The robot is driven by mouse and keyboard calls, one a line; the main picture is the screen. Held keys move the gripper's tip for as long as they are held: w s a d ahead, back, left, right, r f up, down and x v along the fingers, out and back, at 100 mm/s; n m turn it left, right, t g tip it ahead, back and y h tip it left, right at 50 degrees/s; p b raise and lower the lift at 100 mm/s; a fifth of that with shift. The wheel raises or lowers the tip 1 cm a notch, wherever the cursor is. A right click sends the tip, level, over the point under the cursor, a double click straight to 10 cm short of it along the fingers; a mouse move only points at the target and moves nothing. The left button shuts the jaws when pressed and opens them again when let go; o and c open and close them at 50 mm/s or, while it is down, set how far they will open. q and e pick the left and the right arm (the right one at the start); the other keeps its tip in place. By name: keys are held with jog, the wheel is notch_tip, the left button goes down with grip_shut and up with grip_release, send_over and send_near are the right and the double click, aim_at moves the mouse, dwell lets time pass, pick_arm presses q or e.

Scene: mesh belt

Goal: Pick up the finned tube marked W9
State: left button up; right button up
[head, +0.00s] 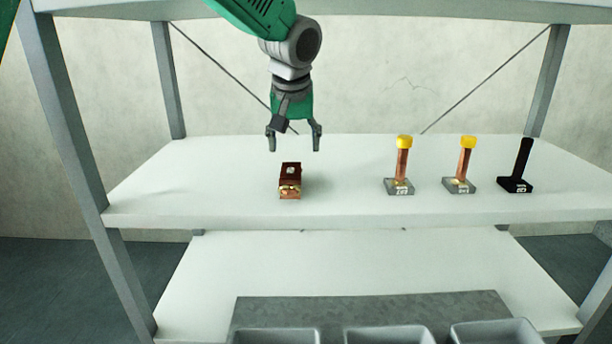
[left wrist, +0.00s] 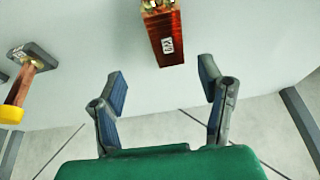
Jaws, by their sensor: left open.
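A reddish-brown, copper-coloured block (head: 290,182) lies on the white upper shelf, left of centre, with a small white label on top and brassy ends towards the front. It shows in the left wrist view (left wrist: 165,38) at the top centre, beyond the fingertips; its label is too small to read surely. It is the likely finned tube. My left gripper (head: 294,141) points down above and behind the block, open and empty. In the left wrist view its two fingers (left wrist: 162,82) are spread apart, with the block outside them. My right gripper is not in view.
Two copper posts with yellow caps (head: 402,160) (head: 465,160) stand on grey labelled bases to the right. A black post (head: 520,165) stands farther right. Shelf uprights (head: 75,110) frame the sides. Grey bins (head: 390,335) sit below. The shelf (head: 340,200) is clear around the block.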

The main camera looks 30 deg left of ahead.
aim_at(289, 172)
pick_arm(q)
jog(key=a+f, duration=0.1)
jog(key=f, duration=0.1)
jog(key=a+f, duration=0.1)
jog(key=shift+s+a+f, duration=0.15)
jog(key=shift+s+f, duration=0.05)
jog(key=shift+f, duration=0.2)
jog(key=x, duration=0.2)
jog(key=d+x, duration=0.1)
jog(key=x, duration=0.3)
jog(key=shift+w+d+f+p, duration=0.2)
jog(key=shift+w+p, duration=0.1)
jog(key=shift+w, duration=0.15)
jog(key=shift+a, duration=0.35)
jog(key=shift+c, duration=1.2)
jog(key=shift+s+a, duration=0.1)
jog(key=shift+a, duration=0.1)
grip_shut()
jog(key=shift+d, duration=0.15)
